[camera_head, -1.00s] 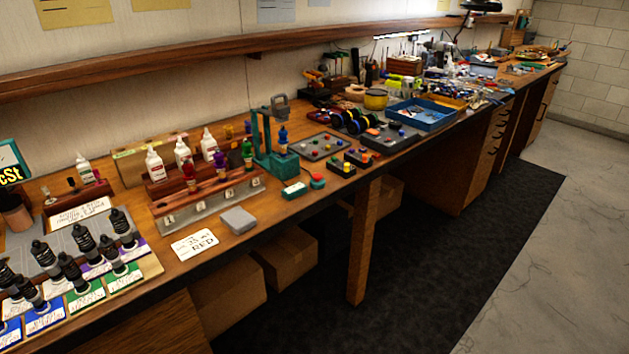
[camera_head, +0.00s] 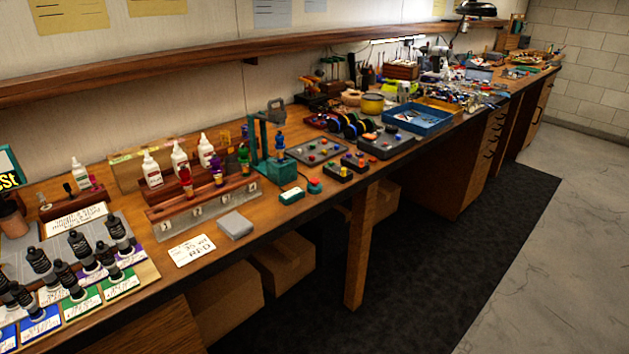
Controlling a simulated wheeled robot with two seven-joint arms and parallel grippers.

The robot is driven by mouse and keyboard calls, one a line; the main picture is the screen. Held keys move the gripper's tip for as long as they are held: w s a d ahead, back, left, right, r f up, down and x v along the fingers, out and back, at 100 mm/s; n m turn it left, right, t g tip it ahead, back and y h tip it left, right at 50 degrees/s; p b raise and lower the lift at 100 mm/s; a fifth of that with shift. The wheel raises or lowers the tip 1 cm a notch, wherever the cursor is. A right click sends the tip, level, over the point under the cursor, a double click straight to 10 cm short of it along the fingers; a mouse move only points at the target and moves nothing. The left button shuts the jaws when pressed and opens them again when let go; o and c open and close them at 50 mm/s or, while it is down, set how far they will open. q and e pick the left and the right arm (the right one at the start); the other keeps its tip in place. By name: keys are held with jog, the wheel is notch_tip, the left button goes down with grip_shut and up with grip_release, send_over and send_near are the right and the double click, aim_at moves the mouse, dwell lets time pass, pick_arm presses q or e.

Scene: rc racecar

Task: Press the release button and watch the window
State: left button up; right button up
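A small round red button (camera_head: 314,187) on a teal base sits near the front edge of the workbench (camera_head: 262,217). Left of it, touching or close to it, lies a small teal box (camera_head: 291,195) with a pale patch on its face; I cannot tell whether that patch is a window. A teal stand (camera_head: 266,150) with a grey top rises behind them, with a blue bottle-like piece (camera_head: 280,145) at its right side. I cannot tell for sure which part is the release button or the window. Neither of my grippers is in view.
A wooden rack (camera_head: 205,195) with colored pieces and a grey block (camera_head: 235,225) stand to the left. Dark button boxes (camera_head: 338,173) and a grey panel (camera_head: 320,148) lie to the right. A blue tray (camera_head: 417,119) is farther back. The floor (camera_head: 540,260) at right is clear.

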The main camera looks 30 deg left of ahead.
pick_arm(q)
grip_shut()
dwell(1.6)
